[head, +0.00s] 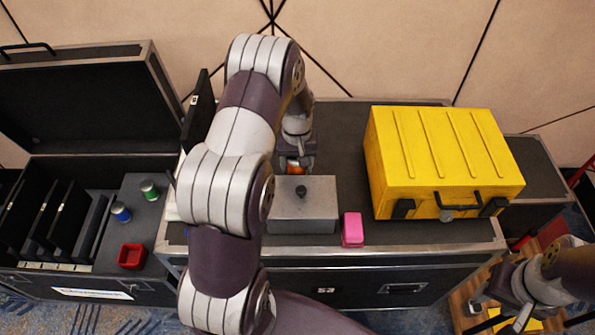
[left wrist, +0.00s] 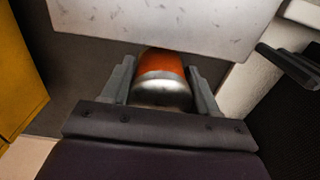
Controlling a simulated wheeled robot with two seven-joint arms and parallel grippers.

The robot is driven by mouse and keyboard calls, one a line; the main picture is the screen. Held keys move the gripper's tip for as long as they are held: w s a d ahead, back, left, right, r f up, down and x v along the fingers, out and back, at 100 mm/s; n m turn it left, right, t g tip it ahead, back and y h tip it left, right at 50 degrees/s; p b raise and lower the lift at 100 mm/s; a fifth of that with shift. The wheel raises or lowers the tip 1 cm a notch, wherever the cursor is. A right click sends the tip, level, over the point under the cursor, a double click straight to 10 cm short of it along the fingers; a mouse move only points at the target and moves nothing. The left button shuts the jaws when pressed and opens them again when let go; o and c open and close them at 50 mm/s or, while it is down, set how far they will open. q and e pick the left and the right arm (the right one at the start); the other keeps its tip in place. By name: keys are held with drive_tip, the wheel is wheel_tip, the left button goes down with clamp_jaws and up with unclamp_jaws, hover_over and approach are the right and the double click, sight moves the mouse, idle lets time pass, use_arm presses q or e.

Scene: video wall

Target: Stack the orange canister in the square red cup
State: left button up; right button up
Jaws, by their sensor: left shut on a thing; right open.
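The orange canister (head: 295,164) is mostly hidden in the head view behind my left gripper (head: 296,168) and the grey box. The left wrist view shows the canister (left wrist: 161,72), orange with a silver end, between the fingers of my left gripper (left wrist: 163,75), which is shut on it. The square red cup (head: 132,256) stands on the left case, toward its front right, far to the left of the gripper. It looks empty. My right gripper (head: 497,319) is at the bottom right, open and away from these objects.
A grey box (head: 302,214) with a black knob stands just in front of the left gripper. A pink block (head: 352,230) and a yellow case (head: 440,160) are to its right. Blue (head: 121,212) and green (head: 149,190) canisters stand behind the cup. An upright black panel (head: 196,108) rises left of my arm.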

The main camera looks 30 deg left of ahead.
sight(297, 174)
use_arm(q)
wheel_tip(297, 174, down, 4)
drive_tip(key=shift+s+f, duration=0.1)
drive_tip(key=shift+f, duration=0.15)
drive_tip(key=shift+f, duration=0.2)
drive_tip(key=o, duration=1.1)
